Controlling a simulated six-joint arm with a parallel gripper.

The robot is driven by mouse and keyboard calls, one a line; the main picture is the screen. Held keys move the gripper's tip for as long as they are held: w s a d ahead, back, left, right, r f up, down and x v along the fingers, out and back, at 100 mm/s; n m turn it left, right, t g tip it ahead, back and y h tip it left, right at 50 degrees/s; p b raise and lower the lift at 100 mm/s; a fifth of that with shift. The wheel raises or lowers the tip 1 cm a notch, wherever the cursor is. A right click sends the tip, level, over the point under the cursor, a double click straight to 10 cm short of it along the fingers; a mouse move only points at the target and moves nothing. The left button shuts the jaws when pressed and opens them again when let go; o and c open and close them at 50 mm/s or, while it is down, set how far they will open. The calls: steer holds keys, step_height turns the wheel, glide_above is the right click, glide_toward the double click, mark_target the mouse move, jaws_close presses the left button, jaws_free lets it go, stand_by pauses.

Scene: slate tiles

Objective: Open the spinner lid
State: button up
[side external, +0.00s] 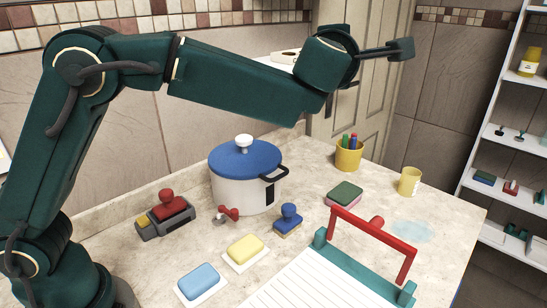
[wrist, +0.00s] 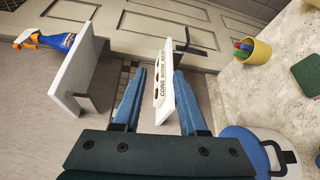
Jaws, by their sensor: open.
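The spinner (side external: 243,191) is a white pot with a dark side handle, standing at the back of the counter. Its blue lid (side external: 236,160) sits on top with a white knob (side external: 243,141) upright in the middle. In the wrist view part of the blue lid (wrist: 238,140) shows at the bottom right, cut by my gripper's body; the knob is not visible there. My gripper (side external: 403,49) is raised high above the counter, to the right of the spinner and apart from it. In the wrist view its two blue fingers (wrist: 160,72) are spread, with nothing gripped.
A yellow pen cup (side external: 349,156), yellow mug (side external: 410,182), green-topped sponge (side external: 345,193) and blue stamp (side external: 288,218) are right of the spinner. A red-handled rack (side external: 372,240) stands in front. A red stamper (side external: 168,211) is left. White wall shelves (wrist: 75,80) show in the wrist view.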

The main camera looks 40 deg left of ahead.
steer(key=s+a+f+n+g+y, duration=0.2)
steer(key=s+f+n+g+y, duration=0.25)
steer(key=f, duration=0.35)
steer(key=n+g+y, duration=0.2)
steer(key=n+g, duration=0.1)
steer(key=g, duration=0.2)
glide_toward(281, 174)
steer(key=x, duration=0.5)
steer(key=shift+s+r, duration=0.1)
steer(key=shift+f, duration=0.35)
steer(key=shift+a+f, duration=0.15)
steer(key=shift+a, duration=0.15)
steer(key=shift+x, duration=2.3)
jaws_close()
